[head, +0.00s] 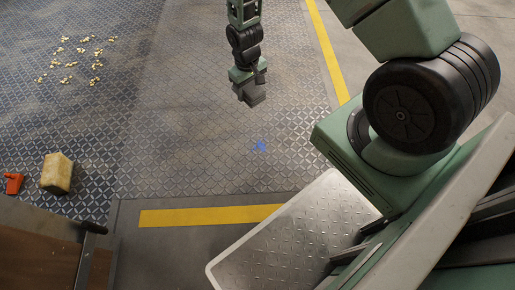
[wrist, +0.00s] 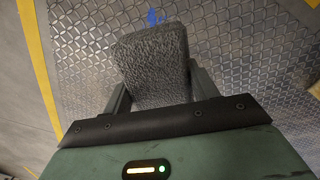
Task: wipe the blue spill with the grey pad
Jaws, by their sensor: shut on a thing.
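The blue spill (head: 261,146) is a small patch on the diamond-plate floor, right of the middle in the head view. It also shows at the top of the wrist view (wrist: 154,17), just beyond the pad's far edge. My gripper (head: 250,84) is shut on the grey pad (wrist: 153,66), one finger on each side of it. In the head view the grey pad (head: 252,95) hangs below the gripper, apart from the spill in the picture. The pad's height above the floor is hard to tell.
A yellow foam block (head: 57,174) and a red object (head: 13,183) lie at the left. Several pale foam bits (head: 82,58) are scattered at the upper left. Yellow lines (head: 210,216) mark the floor. A brown wooden surface (head: 38,250) is at the lower left. The floor around the spill is clear.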

